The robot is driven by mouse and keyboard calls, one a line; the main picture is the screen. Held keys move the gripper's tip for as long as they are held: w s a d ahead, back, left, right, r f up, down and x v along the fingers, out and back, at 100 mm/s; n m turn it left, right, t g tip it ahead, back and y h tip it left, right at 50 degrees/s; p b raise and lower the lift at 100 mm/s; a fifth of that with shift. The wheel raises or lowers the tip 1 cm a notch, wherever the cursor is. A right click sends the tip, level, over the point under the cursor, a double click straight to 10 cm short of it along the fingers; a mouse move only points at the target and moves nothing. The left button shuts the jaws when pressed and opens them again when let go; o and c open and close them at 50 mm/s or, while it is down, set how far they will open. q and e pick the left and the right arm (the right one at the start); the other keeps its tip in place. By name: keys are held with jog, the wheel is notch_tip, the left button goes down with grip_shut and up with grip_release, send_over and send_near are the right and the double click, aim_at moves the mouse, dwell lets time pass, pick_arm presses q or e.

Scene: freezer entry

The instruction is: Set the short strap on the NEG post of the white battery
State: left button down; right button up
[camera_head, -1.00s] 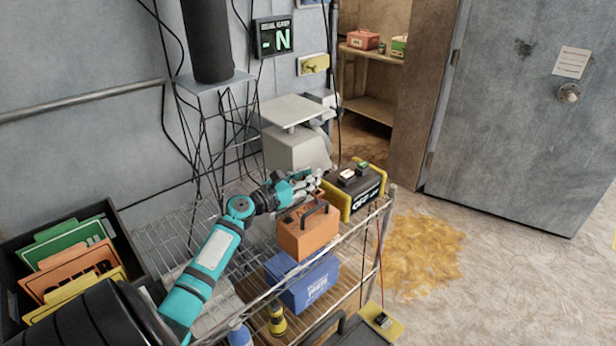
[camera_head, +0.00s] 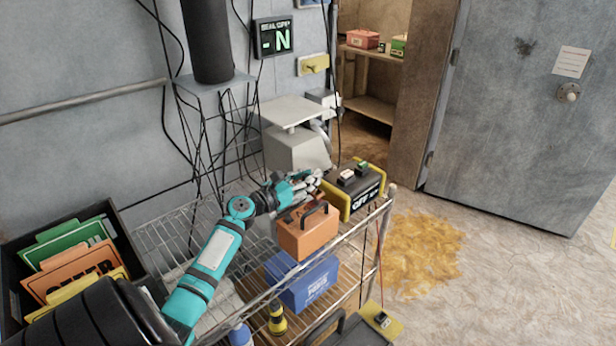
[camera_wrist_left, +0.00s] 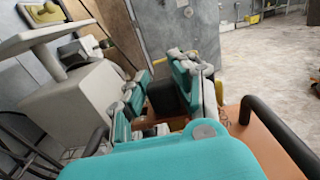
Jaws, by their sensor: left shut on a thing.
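My left gripper (camera_head: 312,184) is over the wire cart, between the orange battery (camera_head: 306,236) and the black-and-yellow box (camera_head: 351,192). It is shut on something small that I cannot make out. In the left wrist view its teal and grey fingers (camera_wrist_left: 165,90) point away from the camera, with a dark shape between or behind them. No white battery can be clearly picked out, and neither can a NEG post or the short strap. My right gripper is not in view.
The wire cart (camera_head: 170,234) also carries a blue battery (camera_head: 302,281) on its lower level. A pale grey stand with a flat top (camera_head: 292,112) rises behind the gripper. A bin with coloured folders (camera_head: 62,218) is at left. Open floor (camera_head: 520,270) lies right.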

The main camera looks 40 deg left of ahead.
pick_arm(q)
jog(key=shift+f+b, duration=1.05)
jog(key=shift+f, duration=0.3)
jog(key=c, duration=1.4)
grip_release()
jog(key=o, duration=0.4)
jog(key=shift+f, duration=0.1)
jog(key=shift+s, duration=0.1)
jog(key=shift+s+f, duration=0.1)
jog(key=shift+s, duration=0.25)
jog(key=s, duration=0.6)
jog(key=shift+s+a+r, duration=0.3)
jog(key=shift+s, duration=0.05)
